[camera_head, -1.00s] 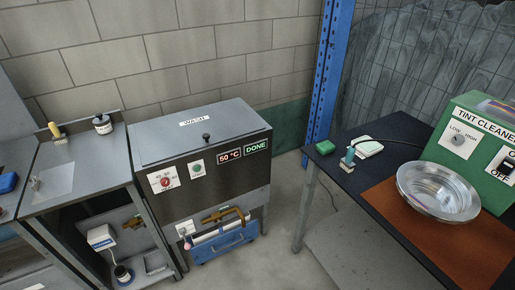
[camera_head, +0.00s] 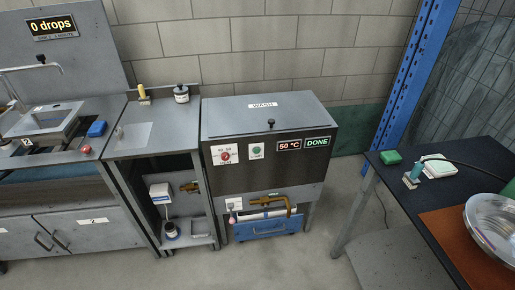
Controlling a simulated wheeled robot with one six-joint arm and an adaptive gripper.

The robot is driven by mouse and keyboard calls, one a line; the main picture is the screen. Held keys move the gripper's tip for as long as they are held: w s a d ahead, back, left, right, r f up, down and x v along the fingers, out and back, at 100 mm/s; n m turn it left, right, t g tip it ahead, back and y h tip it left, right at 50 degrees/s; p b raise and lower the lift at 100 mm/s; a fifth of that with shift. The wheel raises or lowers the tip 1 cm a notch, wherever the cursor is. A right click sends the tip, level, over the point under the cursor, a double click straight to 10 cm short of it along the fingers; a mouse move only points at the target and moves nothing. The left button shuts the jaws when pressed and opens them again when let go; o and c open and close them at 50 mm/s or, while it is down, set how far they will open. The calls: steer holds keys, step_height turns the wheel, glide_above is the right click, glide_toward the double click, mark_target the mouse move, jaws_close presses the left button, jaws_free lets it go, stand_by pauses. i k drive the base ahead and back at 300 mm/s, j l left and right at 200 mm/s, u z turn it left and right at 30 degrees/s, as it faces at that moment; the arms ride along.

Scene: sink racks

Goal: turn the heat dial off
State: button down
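The heat dial (camera_head: 226,156) is a small red knob on a white plate at the left of the wash unit's dark front panel. The wash unit (camera_head: 224,113) is a grey box with a lid marked WASH. Beside the dial is a green round button (camera_head: 257,151) on its own white plate. The exact setting the dial points to is too small to read. My gripper is not in view.
A grey side table (camera_head: 140,137) with bottles adjoins the unit on the left, beside a sink bench (camera_head: 75,223). A blue tray (camera_head: 262,229) sits below the unit. A dark table (camera_head: 400,195) stands right. Grey floor lies in front.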

mark_target(225, 156)
steer(key=i+j, duration=0.7)
steer(key=i+z, duration=0.05)
steer(key=i, duration=0.05)
